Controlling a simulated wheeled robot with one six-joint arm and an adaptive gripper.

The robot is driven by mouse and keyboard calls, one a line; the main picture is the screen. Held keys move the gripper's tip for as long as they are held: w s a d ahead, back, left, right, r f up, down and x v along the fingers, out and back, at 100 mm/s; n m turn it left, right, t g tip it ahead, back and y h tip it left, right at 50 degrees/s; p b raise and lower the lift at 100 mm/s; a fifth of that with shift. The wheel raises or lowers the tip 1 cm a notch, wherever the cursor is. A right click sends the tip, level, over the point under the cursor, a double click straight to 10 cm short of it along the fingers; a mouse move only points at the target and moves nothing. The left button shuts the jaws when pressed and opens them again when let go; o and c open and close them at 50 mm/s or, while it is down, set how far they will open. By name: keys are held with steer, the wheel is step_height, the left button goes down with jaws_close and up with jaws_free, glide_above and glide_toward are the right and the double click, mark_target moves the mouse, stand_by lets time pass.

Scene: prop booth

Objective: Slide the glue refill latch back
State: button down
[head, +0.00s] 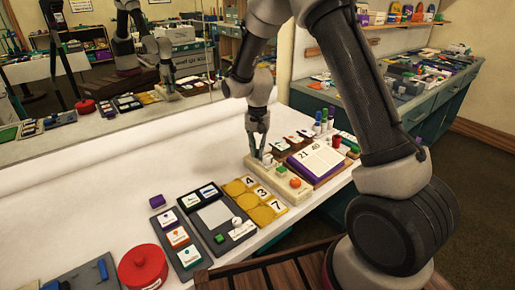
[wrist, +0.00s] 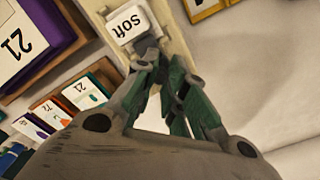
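A calendar board (head: 316,160) marked 21 and 40 stands close on the right, with upright markers behind it. A yellow number tray (head: 249,183) lies to the left. Farther left are dark card trays (head: 211,216) and a red round container (head: 142,266). The white table behind is clear.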

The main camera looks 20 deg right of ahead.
steer(key=shift+w, duration=0.1)
steer(key=shift+w+a, duration=0.4)
steer(key=shift+w, duration=0.45)
steer(key=c, duration=1.4)
jaws_free()
step_height(320, 180, up, 12)
steer(key=shift+r, duration=0.1)
